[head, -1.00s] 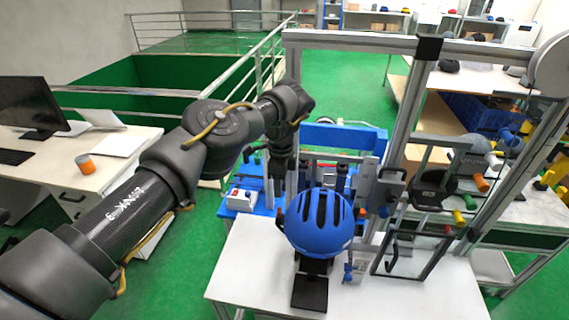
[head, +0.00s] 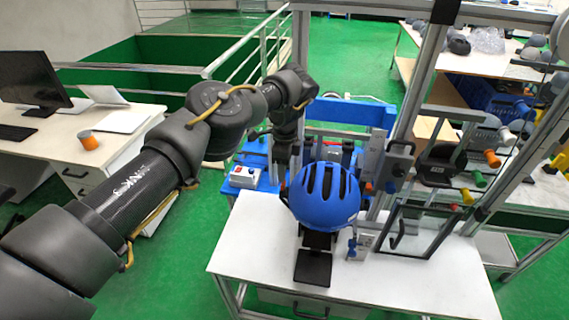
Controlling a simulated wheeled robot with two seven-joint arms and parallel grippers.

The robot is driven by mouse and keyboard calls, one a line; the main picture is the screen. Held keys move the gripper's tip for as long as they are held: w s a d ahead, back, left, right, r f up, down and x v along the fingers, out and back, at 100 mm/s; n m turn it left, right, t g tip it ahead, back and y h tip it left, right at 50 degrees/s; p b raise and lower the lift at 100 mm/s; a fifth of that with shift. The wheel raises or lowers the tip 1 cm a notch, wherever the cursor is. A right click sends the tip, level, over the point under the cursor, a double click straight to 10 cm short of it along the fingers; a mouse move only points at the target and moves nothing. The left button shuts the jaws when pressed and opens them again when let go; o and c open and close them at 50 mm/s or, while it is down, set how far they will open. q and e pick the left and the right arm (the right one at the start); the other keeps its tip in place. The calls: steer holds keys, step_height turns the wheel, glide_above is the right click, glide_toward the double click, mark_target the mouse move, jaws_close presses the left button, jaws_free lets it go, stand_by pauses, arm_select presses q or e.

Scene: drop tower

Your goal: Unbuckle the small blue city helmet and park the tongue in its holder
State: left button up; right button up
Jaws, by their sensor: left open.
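The small blue helmet (head: 323,197) with dark vent slots sits upright on a black stand (head: 314,265) on the white table. My left arm reaches in from the left, and its gripper (head: 283,172) points down close beside the helmet's upper left side. The gripper is open, but its fingertips are small and partly hidden, so I cannot tell whether they touch the helmet. A small blue part (head: 351,246) stands at the helmet's lower right. I cannot make out the strap, the buckle, the tongue or its holder. My right gripper is out of view.
The tower's metal frame (head: 410,100) and a clear framed panel (head: 422,230) stand right of the helmet. A white switch box (head: 244,176) sits at the left on blue. The white table (head: 255,245) is clear at its front left.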

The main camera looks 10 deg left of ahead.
arm_select(q)
step_height(320, 180, down, 5)
steer(key=b, duration=0.2)
steer(key=shift+s+r+b, duration=0.15)
steer(key=shift+r+b, duration=0.05)
steer(key=shift+b, duration=0.2)
steer(key=shift+f, duration=0.4)
steer(key=shift+f+b, duration=0.15)
steer(key=shift+b, duration=0.25)
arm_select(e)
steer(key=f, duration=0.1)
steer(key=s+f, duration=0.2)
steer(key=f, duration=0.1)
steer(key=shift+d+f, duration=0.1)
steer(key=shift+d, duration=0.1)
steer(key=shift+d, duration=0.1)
arm_select(q)
steer(key=c, duration=0.7)
steer(key=shift+c, duration=0.2)
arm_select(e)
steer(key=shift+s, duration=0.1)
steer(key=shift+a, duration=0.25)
